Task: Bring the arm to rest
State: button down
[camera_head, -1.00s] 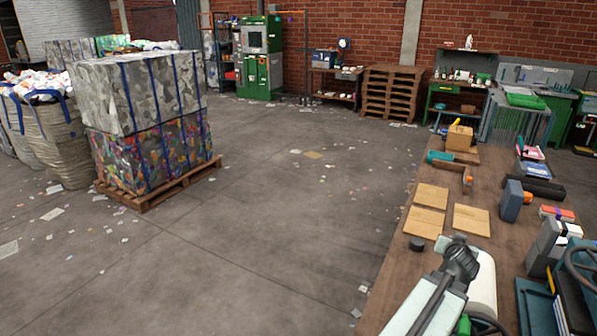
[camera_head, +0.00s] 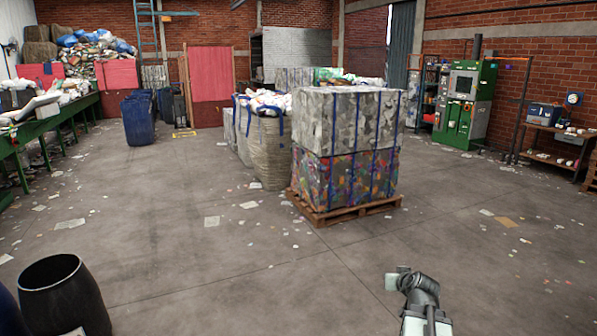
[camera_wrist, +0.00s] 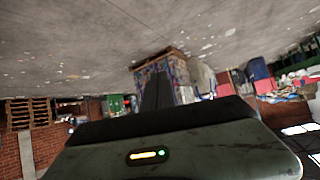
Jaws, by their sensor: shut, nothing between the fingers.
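My gripper (camera_wrist: 157,82) shows in the wrist view as dark fingers closed together, with nothing between them. Behind them is the grey gripper body with a small lit indicator. In the head view my arm rises from the bottom edge, right of the middle, and is held over open floor. The fingers are hard to make out in that view. The wrist view is upside down, with the floor at its top, and the gripper touches nothing there.
Two stacked bales (camera_head: 345,160) stand on a wooden pallet (camera_head: 345,211) beyond my arm. Full sacks (camera_head: 267,150) are left of them. A dark barrel (camera_head: 65,295) stands at near left, with a green belt frame (camera_head: 50,122) beyond. Littered floor between is free.

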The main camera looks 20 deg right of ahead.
jog(key=w+a+f+n+g+y, duration=0.1)
jog(key=w+a+f+n+y, duration=0.15)
jog(key=a, duration=0.85)
jog(key=w+a+f+n+g+y, duration=0.15)
jog(key=w+a, duration=0.25)
jog(key=a, duration=0.8)
jog(key=s+a+f+n+g+y, duration=0.1)
jog(key=s+a+f, duration=0.1)
jog(key=a, duration=0.6)
jog(key=s+a+f+n+g, duration=0.1)
jog(key=s+a+f+g, duration=0.1)
jog(key=a, duration=0.6)
jog(key=s+f+m+g+h, duration=0.1)
jog(key=s+g, duration=0.4)
jog(key=s, duration=0.5)
jog(key=shift+s+f+m, duration=0.35)
jog(key=shift+f+m, duration=0.05)
jog(key=shift+f, duration=0.2)
jog(key=shift+d, duration=0.15)
